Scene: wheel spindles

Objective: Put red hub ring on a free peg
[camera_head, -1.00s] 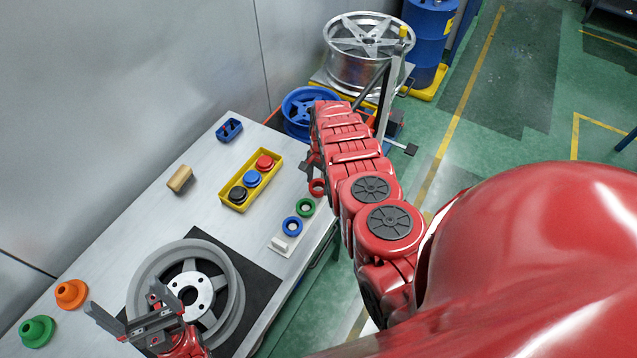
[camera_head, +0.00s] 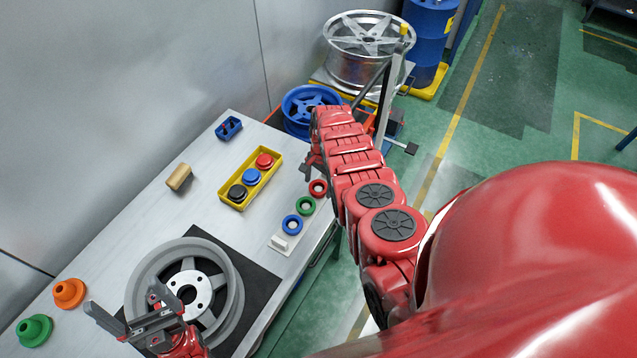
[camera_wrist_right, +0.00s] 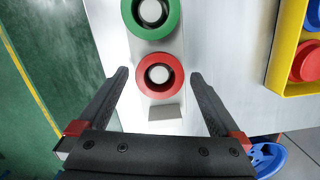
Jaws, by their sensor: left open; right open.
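The red hub ring (camera_head: 318,187) sits around a pale peg at the far end of a white strip (camera_head: 296,232); it also shows in the right wrist view (camera_wrist_right: 159,75). My left gripper (camera_head: 122,297) is open and empty near the grey wheel (camera_head: 233,290).
A yellow tray (camera_head: 225,197) with black, blue and red round pieces lies behind the strip. A wooden block (camera_head: 179,177), a blue part (camera_head: 229,128), and orange (camera_head: 69,293) and green (camera_head: 35,330) stepped pieces stand on the table. The table edge runs close beside the strip.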

